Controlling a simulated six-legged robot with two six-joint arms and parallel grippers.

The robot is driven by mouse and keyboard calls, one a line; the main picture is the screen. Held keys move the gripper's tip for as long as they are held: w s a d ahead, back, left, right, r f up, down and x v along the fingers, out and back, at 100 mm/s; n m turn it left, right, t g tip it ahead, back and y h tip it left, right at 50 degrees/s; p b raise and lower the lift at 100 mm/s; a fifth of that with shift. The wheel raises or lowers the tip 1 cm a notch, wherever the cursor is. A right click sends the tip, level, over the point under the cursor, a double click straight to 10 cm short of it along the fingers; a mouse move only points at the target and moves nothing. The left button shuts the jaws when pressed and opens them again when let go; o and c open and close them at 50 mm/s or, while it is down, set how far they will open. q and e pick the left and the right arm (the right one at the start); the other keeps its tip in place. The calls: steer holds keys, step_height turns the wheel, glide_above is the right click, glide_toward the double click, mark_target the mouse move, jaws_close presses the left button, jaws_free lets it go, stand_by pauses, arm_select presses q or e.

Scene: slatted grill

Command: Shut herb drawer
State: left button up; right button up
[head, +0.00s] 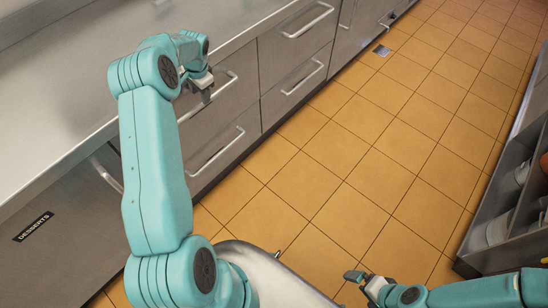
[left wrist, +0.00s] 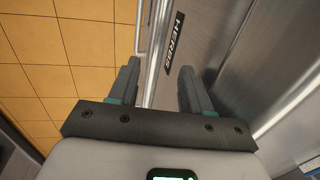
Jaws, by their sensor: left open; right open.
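The herb drawer is a grey metal front with a black HERBS label (left wrist: 174,42) in the left wrist view. In the head view a drawer front with a bar handle (head: 222,84) lies beside my left gripper (head: 207,88), which partly hides it. In the left wrist view my left gripper (left wrist: 158,88) is open, and a pale upright bar or edge (left wrist: 160,50) shows between its fingers. I cannot tell whether they touch it, nor how far the drawer stands open. My right gripper (head: 358,280) is open and empty over the floor, far from the drawers.
A steel counter (head: 60,90) runs above the drawers. A lower drawer handle (head: 215,152) and further drawers (head: 300,55) adjoin. A DESSERTS label (head: 33,227) marks a front at the left. Open shelving (head: 510,200) stands right. The tiled floor (head: 360,150) between is clear.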

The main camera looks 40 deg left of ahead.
arm_select(q)
steer(key=shift+a+r+p, duration=0.2)
steer(key=shift+r+p, duration=0.1)
steer(key=shift+r, duration=0.65)
step_height(320, 180, up, 11)
steer(key=d+p, duration=0.2)
steer(key=p, duration=0.3)
steer(key=shift+d+f+p, duration=0.2)
steer(key=shift+d+p, duration=0.1)
steer(key=shift+d, duration=0.1)
steer(key=shift+f, duration=0.1)
steer(key=shift+d, duration=0.1)
